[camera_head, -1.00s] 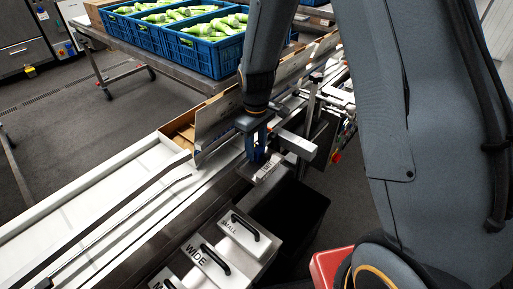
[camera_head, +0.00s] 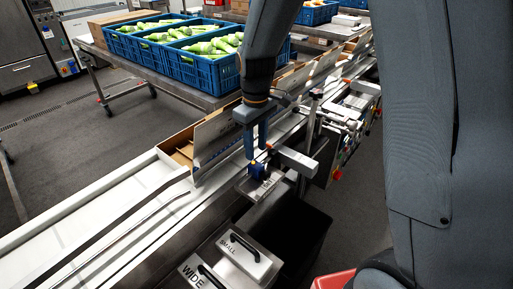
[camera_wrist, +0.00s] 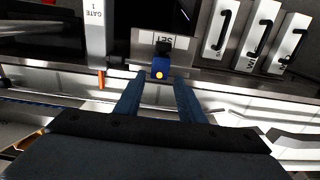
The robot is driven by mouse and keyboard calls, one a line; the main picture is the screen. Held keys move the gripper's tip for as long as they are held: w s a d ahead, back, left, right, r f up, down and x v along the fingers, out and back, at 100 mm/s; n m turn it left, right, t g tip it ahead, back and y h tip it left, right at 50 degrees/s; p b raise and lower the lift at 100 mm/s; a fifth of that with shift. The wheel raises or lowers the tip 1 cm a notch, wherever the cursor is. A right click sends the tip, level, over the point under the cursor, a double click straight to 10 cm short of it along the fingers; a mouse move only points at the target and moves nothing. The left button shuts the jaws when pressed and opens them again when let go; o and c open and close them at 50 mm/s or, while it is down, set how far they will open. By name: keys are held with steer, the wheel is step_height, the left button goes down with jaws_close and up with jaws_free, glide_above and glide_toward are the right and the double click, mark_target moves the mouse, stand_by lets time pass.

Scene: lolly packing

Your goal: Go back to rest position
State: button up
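My gripper (camera_head: 255,150) hangs from my grey arm above the edge of the conveyor line. In the wrist view, its two blue fingers (camera_wrist: 160,84) are spread apart with a gap between them. A small blue knob (camera_wrist: 158,68) with an orange dot shows in line with that gap, beyond the fingertips. The knob (camera_head: 258,171) sits on a metal plate labelled SET (camera_wrist: 176,41). Nothing is seen held in the fingers.
A metal arm labelled GATE 1 (camera_wrist: 95,30) stands beside the knob. Plates labelled SMALL (camera_head: 250,258) and WIDE (camera_head: 192,275) have black handles. Open cartons (camera_head: 178,148) stand on the conveyor. Blue crates (camera_head: 205,72) hold green-wrapped items behind. A red bin (camera_head: 333,280) is near my base.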

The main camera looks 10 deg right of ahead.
steer(key=s+d+r+m, duration=0.1)
steer(key=s+d+m, duration=0.3)
steer(key=s, duration=0.4)
steer(key=s+d+r+m+t, duration=0.1)
steer(key=s+d+m, duration=0.3)
steer(key=s, duration=0.4)
steer(key=shift+d+r, duration=0.4)
steer(key=shift+d, duration=0.15)
steer(key=shift+s, duration=0.1)
